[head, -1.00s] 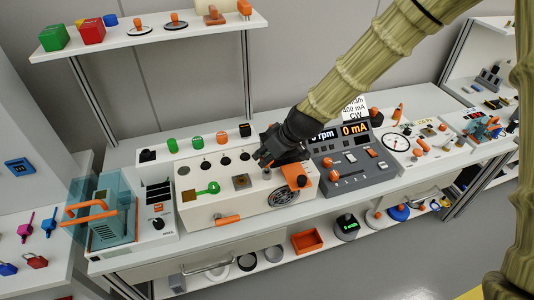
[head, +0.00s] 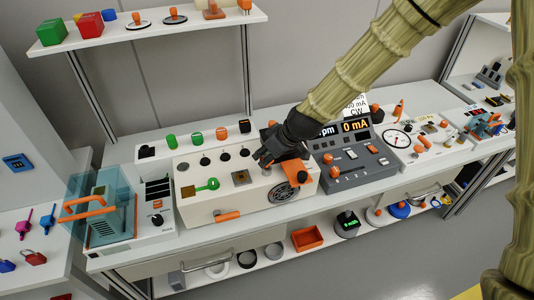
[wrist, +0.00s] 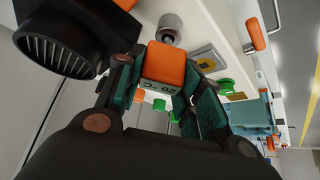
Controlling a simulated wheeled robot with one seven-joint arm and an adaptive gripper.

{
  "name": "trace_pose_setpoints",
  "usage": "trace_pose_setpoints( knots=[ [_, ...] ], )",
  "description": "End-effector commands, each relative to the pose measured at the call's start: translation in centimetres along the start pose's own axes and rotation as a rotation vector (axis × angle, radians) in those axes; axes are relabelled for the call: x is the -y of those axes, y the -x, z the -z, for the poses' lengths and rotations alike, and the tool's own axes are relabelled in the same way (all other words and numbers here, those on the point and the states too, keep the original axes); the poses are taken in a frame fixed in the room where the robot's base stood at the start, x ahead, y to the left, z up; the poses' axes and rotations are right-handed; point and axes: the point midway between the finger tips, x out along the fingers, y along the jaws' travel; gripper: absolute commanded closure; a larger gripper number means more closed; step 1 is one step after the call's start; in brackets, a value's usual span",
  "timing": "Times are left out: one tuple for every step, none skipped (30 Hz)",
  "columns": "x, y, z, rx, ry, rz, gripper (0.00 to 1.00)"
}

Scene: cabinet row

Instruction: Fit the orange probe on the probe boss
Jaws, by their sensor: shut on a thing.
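My gripper (wrist: 165,80) is shut on the orange probe (wrist: 166,62), a block with dark lettering on its lower face in the wrist view. In the head view my gripper (head: 268,158) is over the right part of the white cabinet top, and its fingers hide the probe. A grey metal cylinder (wrist: 169,25), which looks like the probe boss, stands just beyond the probe in the wrist view. Its top also shows under the fingers in the head view (head: 267,172). The probe overlaps its edge in the picture; I cannot tell whether they touch.
A black ribbed cylinder (wrist: 58,42) is close to my left finger in the wrist view. The grey control panel (head: 352,165) stands further right.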

Motion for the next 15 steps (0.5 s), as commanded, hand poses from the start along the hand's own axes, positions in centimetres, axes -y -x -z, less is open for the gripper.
trace_pose_setpoints(
  knots=[
    [0.00, -0.14, -0.08, 0.000, 0.000, 0.000, 0.87],
    [-0.01, -0.18, -0.11, 0.000, 0.000, 0.000, 0.87],
    [0.00, -0.24, -0.15, 0.000, 0.000, 0.000, 0.87],
    [-0.01, -0.29, -0.18, 0.000, 0.000, 0.000, 0.87],
    [-0.01, -0.34, -0.21, 0.000, 0.000, 0.000, 0.87],
    [0.00, -0.40, -0.25, 0.000, 0.000, 0.000, 0.87],
    [-0.01, -0.45, -0.28, 0.000, 0.000, 0.000, 0.87],
    [-0.01, -0.49, -0.31, 0.000, 0.000, 0.000, 0.87],
    [-0.01, -0.56, -0.35, 0.000, 0.000, 0.000, 0.87],
    [-0.01, -0.61, -0.38, 0.000, 0.000, 0.000, 0.87],
    [-0.01, -0.65, -0.41, 0.000, 0.000, 0.000, 0.87],
    [-0.01, -0.71, -0.45, 0.000, 0.000, 0.000, 0.87],
    [-0.01, -0.76, -0.48, 0.000, 0.000, 0.000, 0.87],
    [-0.01, -0.81, -0.51, 0.000, 0.000, 0.000, 0.87],
    [-0.01, -0.87, -0.55, 0.000, 0.000, 0.000, 0.87]
  ],
)
